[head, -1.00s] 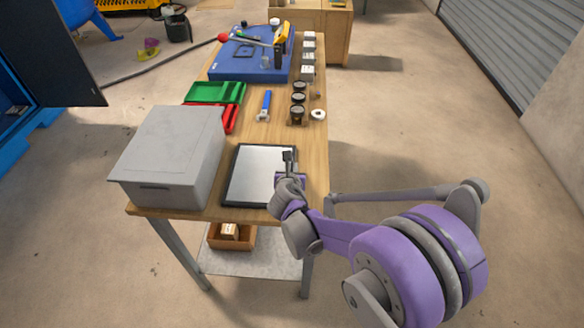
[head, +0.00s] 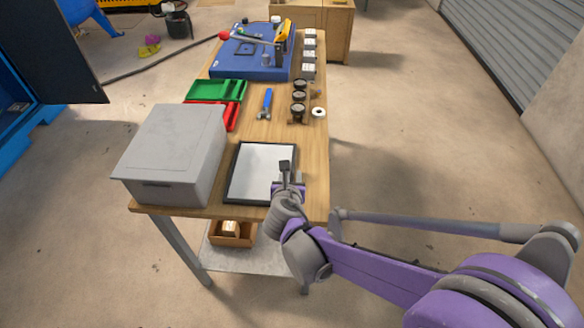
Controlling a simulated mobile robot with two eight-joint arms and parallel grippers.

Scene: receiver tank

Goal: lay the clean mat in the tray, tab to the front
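A flat tray (head: 232,176) with a dark rim lies near the front of the wooden table. Its inside shows a smooth pale grey-white surface; I cannot tell whether this is a mat or the bare tray floor, and no tab can be made out. My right gripper (head: 285,168) is over the right side of the tray, its dark fingertips pointing away toward the back. The fingers are too small to tell open from shut, or whether they hold anything. My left gripper is not in view.
A grey lidded box (head: 175,150) stands close left of the tray. Behind are green (head: 215,91) and red (head: 226,120) bins, a blue-handled tool (head: 266,103), dark round jars (head: 298,98) and a white ring (head: 319,112). A blue machine (head: 240,68) fills the table's far end.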

